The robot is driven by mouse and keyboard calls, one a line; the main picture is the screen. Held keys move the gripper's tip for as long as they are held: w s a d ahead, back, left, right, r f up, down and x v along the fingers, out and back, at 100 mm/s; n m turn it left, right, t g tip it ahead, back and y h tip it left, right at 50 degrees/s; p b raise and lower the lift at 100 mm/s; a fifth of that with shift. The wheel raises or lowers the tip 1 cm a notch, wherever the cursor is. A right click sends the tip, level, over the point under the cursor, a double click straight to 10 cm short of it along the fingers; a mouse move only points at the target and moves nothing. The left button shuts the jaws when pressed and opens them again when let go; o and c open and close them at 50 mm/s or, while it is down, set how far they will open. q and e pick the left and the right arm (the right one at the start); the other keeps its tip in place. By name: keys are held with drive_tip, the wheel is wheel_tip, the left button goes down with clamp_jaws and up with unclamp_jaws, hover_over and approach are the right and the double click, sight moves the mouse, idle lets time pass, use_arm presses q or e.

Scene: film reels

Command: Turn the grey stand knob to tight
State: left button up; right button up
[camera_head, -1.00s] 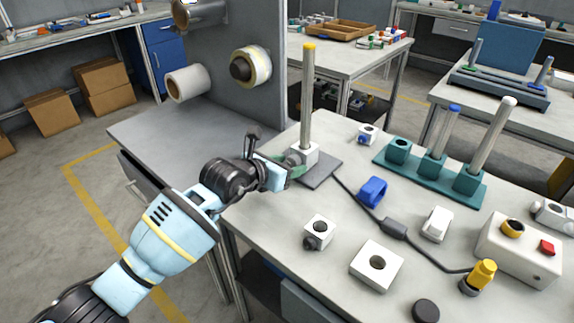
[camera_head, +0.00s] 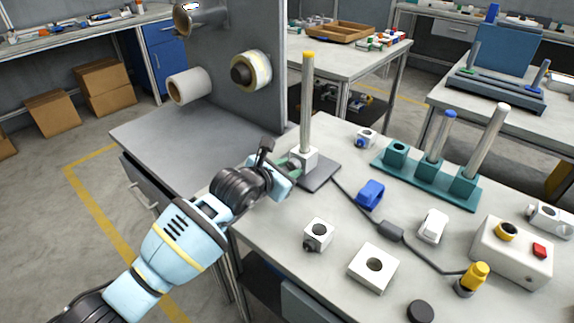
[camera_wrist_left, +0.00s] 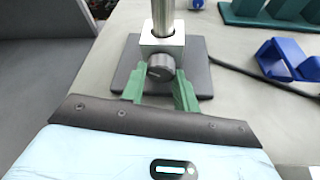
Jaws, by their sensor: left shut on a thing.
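The grey stand knob (camera_wrist_left: 160,67) sticks out from the front of a pale block (camera_wrist_left: 160,44) that clamps the stand's upright rod. The stand's dark square base (camera_head: 319,175) lies flat on the workbench. In the head view the rod (camera_head: 307,100) is upright with a yellow top. My left gripper (camera_head: 291,166) has its green fingers on both sides of the knob and is shut on it. In the left wrist view the fingers (camera_wrist_left: 160,85) flank the knob, and its dark round face shows between them. My right gripper is not in view.
A grey panel with tape rolls (camera_head: 250,71) stands behind my left arm. A teal rack (camera_head: 430,178) with posts is at right. A blue clip (camera_head: 370,194), white blocks (camera_head: 373,267) and a control box (camera_head: 511,250) are spread over the bench. A cable runs from the base.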

use_arm(q)
drive_tip(key=shift+m, duration=0.4)
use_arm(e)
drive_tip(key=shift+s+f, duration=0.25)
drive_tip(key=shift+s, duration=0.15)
use_arm(q)
drive_tip(key=shift+f, duration=0.1)
drive_tip(key=o, duration=1)
drive_tip(key=shift+c, duration=0.2)
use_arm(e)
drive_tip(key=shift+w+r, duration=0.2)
use_arm(q)
drive_tip(key=shift+s+a+r, duration=0.25)
drive_tip(key=shift+s+r, duration=0.05)
drive_tip(key=shift+s, duration=0.2)
drive_tip(key=shift+p+v, duration=0.3)
drive_tip(key=shift+v, duration=3.05)
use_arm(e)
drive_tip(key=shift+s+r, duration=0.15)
use_arm(q)
drive_tip(key=shift+d+f, duration=0.1)
